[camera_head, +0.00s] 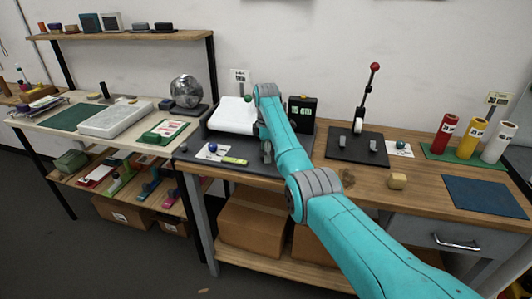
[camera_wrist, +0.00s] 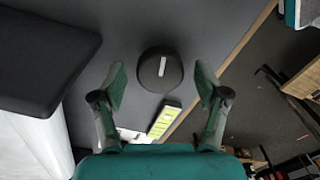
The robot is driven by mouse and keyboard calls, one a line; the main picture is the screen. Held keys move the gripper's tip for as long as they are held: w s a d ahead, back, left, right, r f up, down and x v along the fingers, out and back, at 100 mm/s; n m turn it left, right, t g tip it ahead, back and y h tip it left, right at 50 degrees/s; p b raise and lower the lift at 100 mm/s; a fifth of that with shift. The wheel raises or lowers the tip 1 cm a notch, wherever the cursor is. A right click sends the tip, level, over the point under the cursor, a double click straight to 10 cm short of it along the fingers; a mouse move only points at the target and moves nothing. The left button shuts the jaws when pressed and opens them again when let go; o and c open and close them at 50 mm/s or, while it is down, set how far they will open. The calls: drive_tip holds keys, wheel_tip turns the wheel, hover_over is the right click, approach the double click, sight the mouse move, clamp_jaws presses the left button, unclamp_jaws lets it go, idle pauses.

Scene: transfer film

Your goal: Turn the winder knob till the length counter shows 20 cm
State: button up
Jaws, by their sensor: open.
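The winder knob (camera_wrist: 160,69) is a round black knob with a white mark line, seen from above in the wrist view. My gripper (camera_wrist: 161,84) is open, with one finger on each side of the knob and a gap to it on both sides. In the head view my arm hides the knob and most of the gripper. The length counter (camera_head: 302,111) is a black box with a lit green display that appears to read 15 cm.
A yellow-green strip (camera_wrist: 165,118) lies beside the knob. A small blue ball (camera_head: 213,148) sits on a card at the bench's front left.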

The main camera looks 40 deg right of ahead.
wheel_tip(320, 180, up, 12)
idle(0.5)
idle(0.5)
